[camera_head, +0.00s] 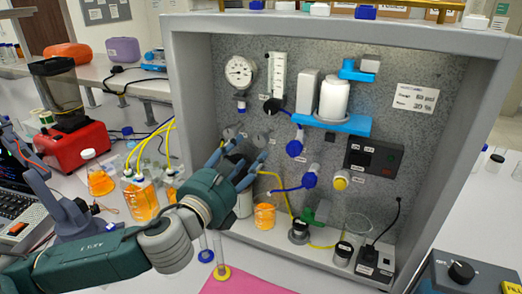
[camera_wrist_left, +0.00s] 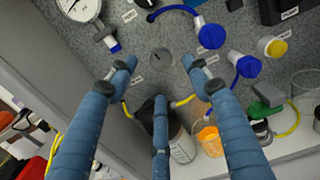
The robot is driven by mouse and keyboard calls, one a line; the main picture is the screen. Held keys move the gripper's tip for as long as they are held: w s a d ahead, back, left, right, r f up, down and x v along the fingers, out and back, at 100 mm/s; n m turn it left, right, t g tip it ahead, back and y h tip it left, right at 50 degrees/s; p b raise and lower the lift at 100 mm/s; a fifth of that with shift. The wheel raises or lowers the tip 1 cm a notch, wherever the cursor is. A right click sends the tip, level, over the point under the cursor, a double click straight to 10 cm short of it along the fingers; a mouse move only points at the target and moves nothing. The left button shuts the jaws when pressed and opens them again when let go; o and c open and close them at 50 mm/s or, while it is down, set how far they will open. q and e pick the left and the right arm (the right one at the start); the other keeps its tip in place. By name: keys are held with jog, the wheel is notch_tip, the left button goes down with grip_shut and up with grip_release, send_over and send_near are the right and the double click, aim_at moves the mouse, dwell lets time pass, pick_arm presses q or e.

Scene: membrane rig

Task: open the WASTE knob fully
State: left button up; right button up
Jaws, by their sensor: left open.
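No contact with a knob is visible. My right gripper is not in view.
Blue valves (camera_head: 294,148), a yellow knob (camera_head: 340,181) and a white filter on a blue shelf (camera_head: 330,122) are to the right. A gauge (camera_head: 240,71) is above. Orange beakers (camera_head: 264,215) and yellow tubing lie below. The rig's grey side wall (camera_head: 187,115) is at left.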

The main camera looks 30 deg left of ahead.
aim_at(259, 141)
pick_arm(q)
jog(key=w, duration=0.3)
jog(key=shift+w+a+r, duration=0.1)
jog(key=shift+w+r, duration=0.05)
jog(key=shift+w, duration=0.15)
jog(key=w, duration=0.4)
jog(key=shift+f, duration=0.2)
jog(key=shift+w+a, duration=0.1)
jog(key=shift+w, duration=0.65)
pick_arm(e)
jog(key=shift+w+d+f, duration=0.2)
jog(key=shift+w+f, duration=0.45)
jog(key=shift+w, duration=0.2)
pick_arm(q)
jog(key=shift+c, duration=0.5)
jog(key=c, duration=0.8)
jog(key=shift+c, duration=1.4)
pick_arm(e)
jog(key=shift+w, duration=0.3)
